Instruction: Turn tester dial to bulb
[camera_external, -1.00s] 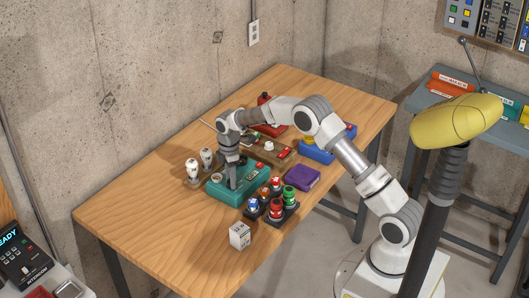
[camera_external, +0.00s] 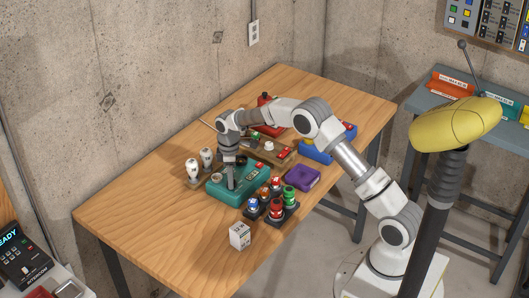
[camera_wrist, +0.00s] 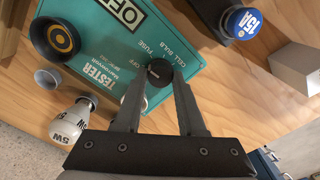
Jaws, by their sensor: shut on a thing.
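The teal tester (camera_external: 213,188) lies on the wooden table, and its face (camera_wrist: 105,60) shows in the wrist view. Its small window (camera_wrist: 126,12) reads OFF. The black round dial (camera_wrist: 160,69) sits among printed labels that include FUSE, CELL and BULB. My gripper (camera_wrist: 159,80) has its two fingers on either side of the dial, shut on it. In the external view my gripper (camera_external: 231,184) points down onto the tester and hides the dial. I cannot tell exactly where the dial's mark points.
Bulbs (camera_external: 207,157) stand left of the tester; one (camera_wrist: 75,122) shows in the wrist view. Coloured fuses (camera_external: 275,207) in dark holders, a white box (camera_external: 240,235) and a purple block (camera_external: 302,177) lie close on the right. The table's left part (camera_external: 130,215) is clear.

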